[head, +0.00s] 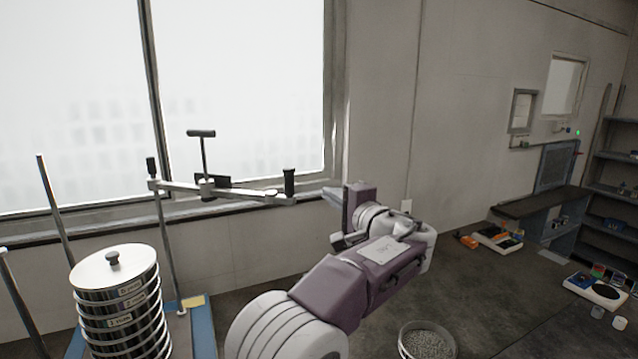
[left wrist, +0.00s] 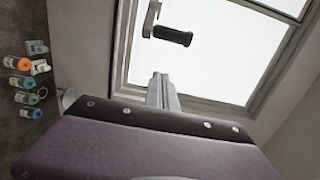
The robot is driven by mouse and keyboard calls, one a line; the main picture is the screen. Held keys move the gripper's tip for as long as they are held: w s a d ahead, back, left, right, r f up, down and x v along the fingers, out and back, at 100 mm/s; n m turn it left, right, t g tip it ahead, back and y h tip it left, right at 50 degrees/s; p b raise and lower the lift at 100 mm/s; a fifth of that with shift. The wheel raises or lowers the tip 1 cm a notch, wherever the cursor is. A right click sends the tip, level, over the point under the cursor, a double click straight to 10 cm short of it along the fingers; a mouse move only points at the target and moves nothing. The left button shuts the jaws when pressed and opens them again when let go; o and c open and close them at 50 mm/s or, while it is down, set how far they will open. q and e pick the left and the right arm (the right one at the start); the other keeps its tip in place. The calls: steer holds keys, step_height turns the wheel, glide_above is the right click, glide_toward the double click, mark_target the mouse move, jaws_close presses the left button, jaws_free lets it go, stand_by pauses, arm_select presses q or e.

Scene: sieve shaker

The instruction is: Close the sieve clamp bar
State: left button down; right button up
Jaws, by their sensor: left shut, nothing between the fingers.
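The clamp bar (head: 240,193) is a light metal arm on an upright post, swung out to the right of the sieve stack. It carries a T-handled screw (head: 203,155) and ends in a black upright grip (head: 289,181). In the left wrist view the black grip (left wrist: 173,36) shows beyond my fingertips. The sieve stack (head: 118,307) stands lower left with a round, knobbed lid. My left gripper (head: 347,207) is right of the bar's grip end, apart from it. Its fingers (left wrist: 161,78) are shut and empty. My right gripper is out of view.
Two more upright rods (head: 55,212) stand left of the stack. A bowl of grey grains (head: 427,342) is at the bottom. A window (head: 240,80) is behind the bar.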

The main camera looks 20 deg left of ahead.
arm_select(q)
steer(key=p+x, duration=0.5)
steer(key=x, duration=0.5)
steer(key=s, duration=0.3)
steer(key=shift+s+a+f+p, duration=0.1)
steer(key=shift+s+a+p, duration=0.2)
steer(key=shift+a, duration=0.1)
steer(key=shift+a+f, duration=0.1)
